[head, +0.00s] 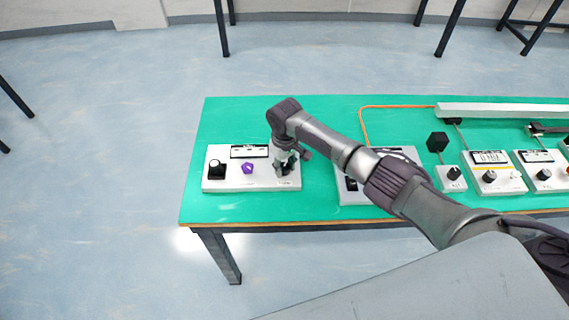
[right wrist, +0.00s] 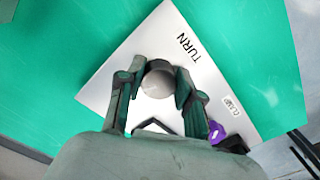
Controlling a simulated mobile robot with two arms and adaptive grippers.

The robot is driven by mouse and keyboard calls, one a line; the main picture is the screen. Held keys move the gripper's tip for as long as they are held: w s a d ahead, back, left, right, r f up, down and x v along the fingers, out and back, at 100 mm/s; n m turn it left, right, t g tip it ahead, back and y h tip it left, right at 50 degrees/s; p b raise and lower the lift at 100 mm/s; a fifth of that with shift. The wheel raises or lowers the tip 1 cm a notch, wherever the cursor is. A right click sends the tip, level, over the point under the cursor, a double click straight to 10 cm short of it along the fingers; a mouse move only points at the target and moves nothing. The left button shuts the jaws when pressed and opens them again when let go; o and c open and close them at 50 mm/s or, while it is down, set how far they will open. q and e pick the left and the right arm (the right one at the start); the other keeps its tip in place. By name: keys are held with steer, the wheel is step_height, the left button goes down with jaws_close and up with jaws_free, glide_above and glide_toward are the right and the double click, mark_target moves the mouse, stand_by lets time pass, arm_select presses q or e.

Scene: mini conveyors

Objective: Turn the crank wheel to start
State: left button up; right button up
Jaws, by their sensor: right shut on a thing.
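A white control box (head: 233,184) stands at the left end of the green table. In the right wrist view, the white panel (right wrist: 118,72) bears the word TURN beside a round grey knob (right wrist: 157,84), which I take for the crank wheel. My right gripper (right wrist: 160,73) has its two fingers on either side of this knob and is shut on it. My left gripper is not in view.
A purple knob (head: 248,168) and a black knob (head: 216,169) sit on the same box, left of my gripper. More boxes with dials, such as one with a display (head: 491,178), line the green table (head: 300,115) to the right.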

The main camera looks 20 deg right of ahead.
mark_target(285, 167)
steer(key=shift+w+r+n+p, duration=0.15)
steer(key=shift+n+p, duration=0.15)
steer(key=shift+n, duration=1.9)
steer(key=o, duration=1.2)
steer(key=shift+c, duration=0.2)
step_height(285, 167, up, 12)
